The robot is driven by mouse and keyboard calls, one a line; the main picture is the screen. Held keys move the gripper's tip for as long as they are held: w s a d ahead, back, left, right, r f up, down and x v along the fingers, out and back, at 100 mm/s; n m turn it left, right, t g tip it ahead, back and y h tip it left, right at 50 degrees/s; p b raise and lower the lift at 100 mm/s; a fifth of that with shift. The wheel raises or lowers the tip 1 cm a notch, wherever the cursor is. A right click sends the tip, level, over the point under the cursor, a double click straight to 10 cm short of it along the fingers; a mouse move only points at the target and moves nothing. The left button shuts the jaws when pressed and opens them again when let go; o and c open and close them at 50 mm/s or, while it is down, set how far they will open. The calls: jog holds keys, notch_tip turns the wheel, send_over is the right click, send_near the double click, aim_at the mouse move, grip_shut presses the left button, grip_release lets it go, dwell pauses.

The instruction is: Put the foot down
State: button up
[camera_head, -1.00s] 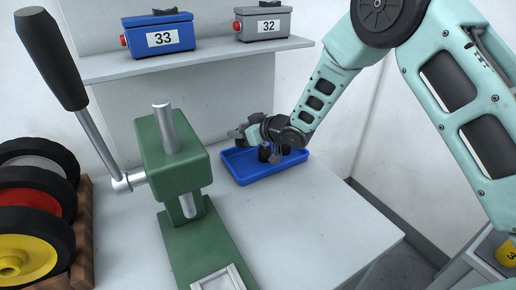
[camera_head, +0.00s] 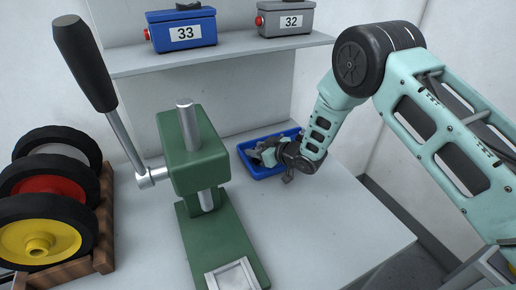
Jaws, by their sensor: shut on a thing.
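The blue tray (camera_head: 262,173) lies on the white bench top behind and right of the green press. My gripper (camera_head: 260,154) is over the tray, with its fingers pointing left and low, close to the tray floor. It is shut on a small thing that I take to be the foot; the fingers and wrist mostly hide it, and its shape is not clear. I cannot tell whether the foot touches the tray. My wrist crosses the tray's right part and covers it.
A green lever press (camera_head: 198,160) with a black-handled lever (camera_head: 85,60) stands left of the tray. Wheels with yellow, red and grey hubs (camera_head: 40,238) sit in a wooden rack at left. Boxes 33 (camera_head: 183,32) and 32 (camera_head: 287,20) stand on a shelf above. The front right bench is clear.

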jog(key=shift+f, duration=0.1)
jog(key=o, duration=1)
jog(key=shift+o, duration=0.2)
jog(key=shift+a, duration=0.1)
jog(key=shift+r, duration=0.2)
jog(key=b+v, duration=0.3)
jog(key=v, duration=0.9)
jog(key=s+a+r+m+g+h, duration=0.1)
jog(key=s+r+g+h, duration=0.2)
jog(key=s+r+h, duration=0.35)
jog(key=s+d+r+g+h, duration=0.1)
jog(key=s+d+r+g, duration=0.1)
jog(key=s, duration=1.2)
jog(key=s+d+r+g+h, duration=0.1)
jog(key=s+r+g, duration=0.3)
jog(key=s, duration=1.1)
jog(key=shift+s+d+r+g, duration=0.2)
jog(key=shift+d+r+g, duration=0.1)
jog(key=shift+d+r, duration=0.4)
